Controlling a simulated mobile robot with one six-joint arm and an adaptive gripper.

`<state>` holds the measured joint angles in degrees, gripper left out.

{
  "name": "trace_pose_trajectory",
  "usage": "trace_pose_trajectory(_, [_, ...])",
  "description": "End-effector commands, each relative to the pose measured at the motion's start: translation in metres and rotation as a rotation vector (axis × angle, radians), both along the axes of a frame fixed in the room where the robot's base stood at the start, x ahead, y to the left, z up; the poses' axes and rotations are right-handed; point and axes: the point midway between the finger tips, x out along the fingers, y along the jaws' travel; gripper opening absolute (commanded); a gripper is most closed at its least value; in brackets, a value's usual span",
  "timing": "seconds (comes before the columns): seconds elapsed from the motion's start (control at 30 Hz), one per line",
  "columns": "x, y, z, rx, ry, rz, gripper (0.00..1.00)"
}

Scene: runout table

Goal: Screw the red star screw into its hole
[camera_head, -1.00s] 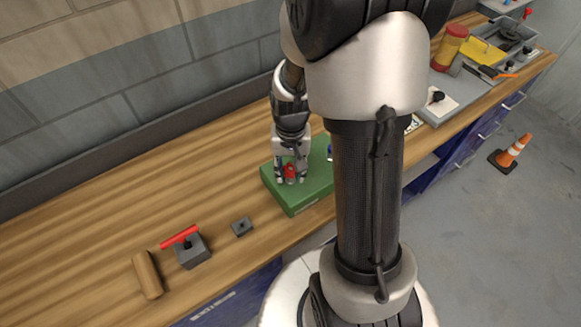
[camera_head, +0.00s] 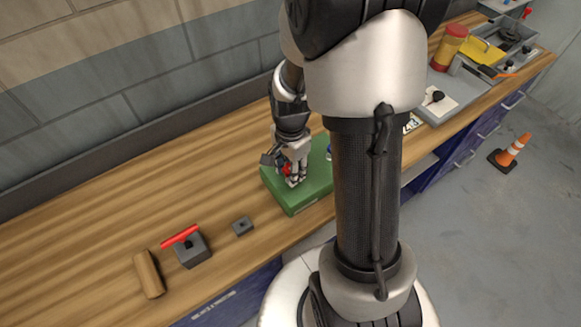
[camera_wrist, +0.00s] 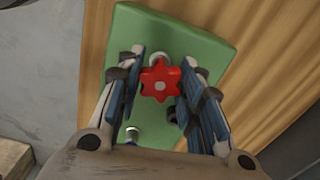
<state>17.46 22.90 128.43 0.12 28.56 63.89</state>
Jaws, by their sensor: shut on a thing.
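The red star screw (camera_wrist: 160,80) sits over the green block (camera_wrist: 205,30), its star head facing the wrist camera. My gripper (camera_wrist: 158,88) has its two fingers on either side of the red head and is shut on it. In the head view my gripper (camera_head: 291,172) points down at the green block (camera_head: 300,200), and only a little of the red screw (camera_head: 286,170) shows between the fingers.
My arm column hides the block's right part.

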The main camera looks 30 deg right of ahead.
Motion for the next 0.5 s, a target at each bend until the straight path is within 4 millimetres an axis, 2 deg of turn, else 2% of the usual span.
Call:
trace_pose_trajectory(0.13, [0.0008,-0.0003,0.0007,0.000,-0.002,-0.098,0.10])
trace_pose_trajectory(0.3, [0.0007,-0.0003,0.0006,-0.001,-0.002,-0.315,0.10])
trace_pose_trajectory(0.5, [0.0007,-0.0003,0.0005,-0.001,-0.002,-0.433,0.10])
